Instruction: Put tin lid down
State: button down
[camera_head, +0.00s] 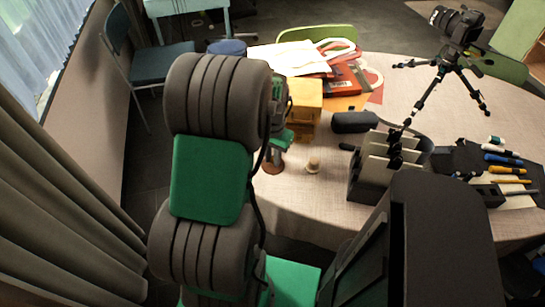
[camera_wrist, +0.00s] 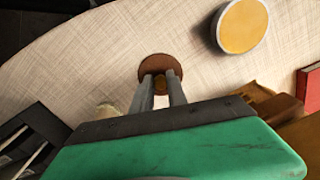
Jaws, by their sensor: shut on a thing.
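A round brown disc, which looks like the tin lid (camera_wrist: 160,61), is at the fingertips of my gripper (camera_wrist: 161,80) in the wrist view. The fingers are close together and shut on it, reaching over its near side. In the head view the lid (camera_head: 272,168) is low over the table, below my gripper (camera_head: 275,152). I cannot tell whether it touches the cloth. A round yellow thing with a pale rim (camera_wrist: 241,27) stands apart at the upper right of the wrist view, perhaps the tin. My arm hides that spot in the head view.
A small wooden piece (camera_head: 313,165) stands just right of the lid. A black rack (camera_head: 373,178) is farther right, and a yellow-brown box (camera_head: 304,100) stands behind. A tripod (camera_head: 446,75) and pens (camera_head: 503,158) are at the right. Bare cloth surrounds the lid toward the table's rounded edge.

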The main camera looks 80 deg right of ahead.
jog(key=shift+f, duration=0.1)
jog(key=shift+f, duration=0.15)
jog(key=c, duration=1.3)
grip_release()
